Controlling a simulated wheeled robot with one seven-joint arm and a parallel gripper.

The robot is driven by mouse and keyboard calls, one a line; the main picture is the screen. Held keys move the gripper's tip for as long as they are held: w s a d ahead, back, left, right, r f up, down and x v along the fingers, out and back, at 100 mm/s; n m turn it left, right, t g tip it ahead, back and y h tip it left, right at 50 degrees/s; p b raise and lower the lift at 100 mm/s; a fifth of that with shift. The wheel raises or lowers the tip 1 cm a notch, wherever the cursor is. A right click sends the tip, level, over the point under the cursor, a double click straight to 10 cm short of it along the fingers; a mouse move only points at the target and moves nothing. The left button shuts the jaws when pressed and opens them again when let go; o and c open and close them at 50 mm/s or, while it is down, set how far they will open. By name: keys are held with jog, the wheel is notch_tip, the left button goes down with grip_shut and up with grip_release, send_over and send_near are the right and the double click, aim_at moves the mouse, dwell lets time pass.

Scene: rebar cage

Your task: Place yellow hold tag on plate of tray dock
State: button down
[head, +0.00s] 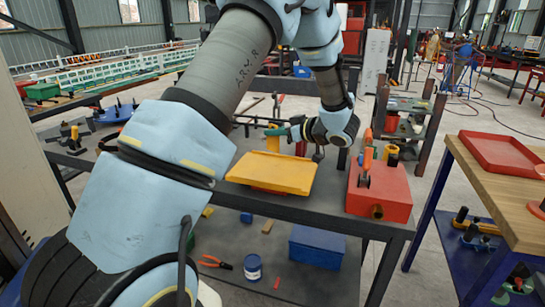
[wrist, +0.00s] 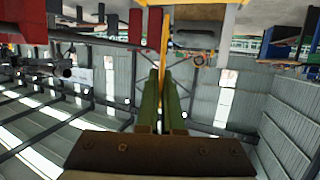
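The yellow hold tag (head: 273,139) is a thin upright yellow piece at my gripper's tips in the head view. In the wrist view it is a narrow yellow strip (wrist: 165,34) between the ends of my green fingers. My gripper (head: 278,132) points left, with its fingers nearly together on the tag. It is above the back edge of a shallow yellow tray (head: 268,175), which looks like the tray dock's plate. The tray looks empty and rests on a red base, mostly hidden beneath it. The tag appears apart from the tray surface.
The tray stands on a dark metal table (head: 318,208). A red box (head: 380,192) with an orange-handled tool on it stands to the right. A blue box (head: 317,246), a can (head: 253,267) and pliers (head: 215,262) are on the lower shelf. A wooden bench (head: 503,195) is at far right.

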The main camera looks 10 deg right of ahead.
aim_at(274, 151)
jog(key=shift+f+p, duration=0.55)
jog(key=shift+f, duration=2.5)
jog(key=shift+f, duration=0.1)
jog(key=shift+f, duration=0.1)
jog(key=c, duration=1.1)
grip_release()
jog(key=shift+o, duration=0.2)
